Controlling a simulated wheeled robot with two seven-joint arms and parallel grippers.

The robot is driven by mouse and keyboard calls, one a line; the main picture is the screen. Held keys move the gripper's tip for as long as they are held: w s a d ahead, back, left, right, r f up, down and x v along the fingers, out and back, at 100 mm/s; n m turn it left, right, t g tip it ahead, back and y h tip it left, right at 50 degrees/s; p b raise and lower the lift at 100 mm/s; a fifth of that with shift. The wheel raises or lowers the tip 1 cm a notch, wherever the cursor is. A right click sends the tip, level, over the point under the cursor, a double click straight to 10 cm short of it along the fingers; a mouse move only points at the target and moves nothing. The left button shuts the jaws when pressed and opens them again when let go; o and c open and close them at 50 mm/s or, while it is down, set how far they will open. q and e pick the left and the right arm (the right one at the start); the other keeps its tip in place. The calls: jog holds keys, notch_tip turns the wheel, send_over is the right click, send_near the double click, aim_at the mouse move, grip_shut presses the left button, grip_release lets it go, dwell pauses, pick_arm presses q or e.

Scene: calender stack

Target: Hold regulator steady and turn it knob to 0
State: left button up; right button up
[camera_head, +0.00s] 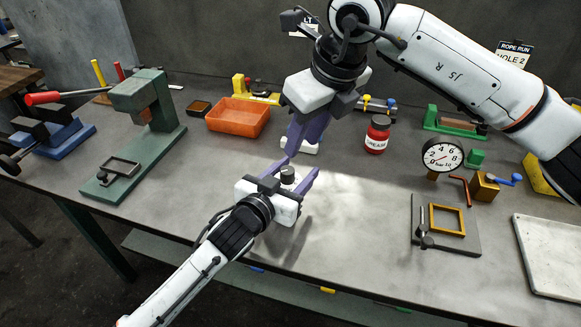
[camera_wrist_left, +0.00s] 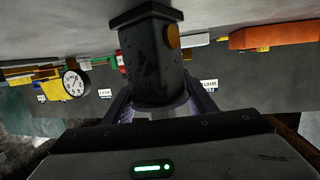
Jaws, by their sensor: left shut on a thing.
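A small dark regulator-like body (camera_head: 288,175) with a round top stands between the purple fingers of my left gripper (camera_head: 296,170), near the front middle of the bench. In the left wrist view it is a dark grey block (camera_wrist_left: 158,75) with a brownish round spot on its side, and the left fingers close on both its sides. The knob's setting cannot be read. My right gripper (camera_head: 304,135) hangs just behind and above it, fingers pointing down and apart from the body. Its finger gap is not clear.
A round dial gauge (camera_head: 442,155) stands at the right, near a brass block (camera_head: 484,187) and a plate with a wooden frame (camera_head: 446,205). A red jar (camera_head: 377,134) and an orange bin (camera_head: 238,116) stand behind. A green press (camera_head: 142,105) stands left. The front middle bench is clear.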

aim_at(290, 171)
jog(key=shift+m, duration=0.6)
jog(key=x, duration=1.1)
jog(key=shift+f, duration=0.1)
jog(key=shift+c, duration=0.4)
jog(key=c, duration=0.7)
